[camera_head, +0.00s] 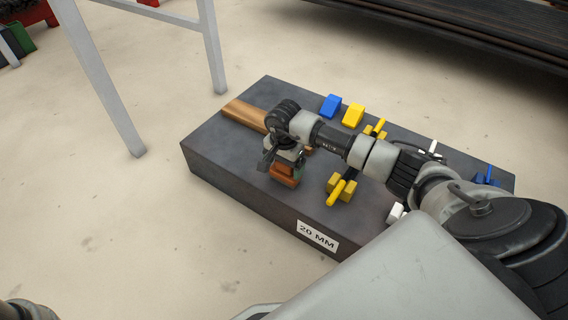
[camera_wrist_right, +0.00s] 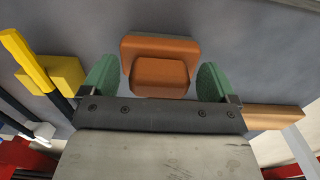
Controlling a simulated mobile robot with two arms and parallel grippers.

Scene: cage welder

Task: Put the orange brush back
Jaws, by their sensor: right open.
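The orange brush (camera_head: 284,180) is a small block with a narrower raised part. It lies on the dark slab marked "20 MM" (camera_head: 225,168), near the front edge. My right gripper (camera_head: 287,166) is right over it, pointing down. In the right wrist view the brush (camera_wrist_right: 160,72) shows between the two green finger pads of the open gripper (camera_wrist_right: 158,78), with a gap on each side of its raised part. In the head view the gripper partly hides the brush. My left gripper is not in view.
A wooden strip (camera_head: 244,114) lies on the slab behind the gripper. Blue (camera_head: 331,105) and yellow (camera_head: 353,115) blocks stand at the slab's far edge. Yellow clamp-like pieces (camera_head: 341,188) sit to the right, close to my arm. A grey metal frame (camera_head: 112,85) stands behind left.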

